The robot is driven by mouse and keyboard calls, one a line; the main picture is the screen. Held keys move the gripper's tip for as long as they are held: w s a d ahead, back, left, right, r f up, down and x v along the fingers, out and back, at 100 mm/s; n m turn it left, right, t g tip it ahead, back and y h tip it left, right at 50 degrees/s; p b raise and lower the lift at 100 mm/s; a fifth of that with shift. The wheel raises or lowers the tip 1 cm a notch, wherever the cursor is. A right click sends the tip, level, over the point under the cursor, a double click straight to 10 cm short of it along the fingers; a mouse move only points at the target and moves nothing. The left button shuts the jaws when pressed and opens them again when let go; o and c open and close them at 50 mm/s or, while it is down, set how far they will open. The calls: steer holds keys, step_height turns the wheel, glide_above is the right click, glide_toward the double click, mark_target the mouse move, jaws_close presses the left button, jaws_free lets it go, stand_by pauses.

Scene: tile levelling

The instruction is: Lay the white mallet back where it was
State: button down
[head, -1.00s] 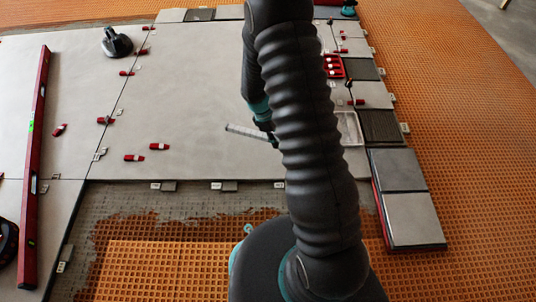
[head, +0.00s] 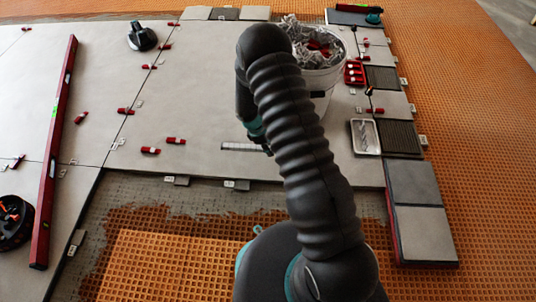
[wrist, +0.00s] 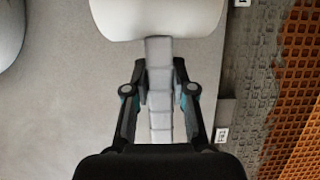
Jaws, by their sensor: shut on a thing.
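The white mallet has a large pale head (wrist: 158,18) and a grey-white wrapped handle (wrist: 159,100). My gripper (wrist: 160,92) is shut on the handle, with one finger on each side. In the head view the handle (head: 243,147) sticks out to the left of my arm, low over the big grey tile (head: 200,100), close to its near edge. I cannot tell whether the mallet touches the tile. My arm hides the mallet head in the head view.
A white bucket (head: 318,85) of scraps stands behind my arm. A white tray (head: 365,138), a red box (head: 354,73) and dark tiles lie to the right. Red clips (head: 175,141) and a suction cup (head: 141,37) lie left. A red level (head: 56,150) lies far left.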

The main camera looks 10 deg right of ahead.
mark_target(270, 159)
steer(key=shift+w+a+f, duration=0.35)
steer(key=shift+w, duration=0.05)
steer(key=shift+f+b, duration=0.4)
steer(key=shift+f, duration=1.55)
steer(key=shift+f, duration=0.2)
steer(key=c, duration=1)
jaws_free()
steer(key=shift+r, duration=0.1)
steer(key=shift+o, duration=0.2)
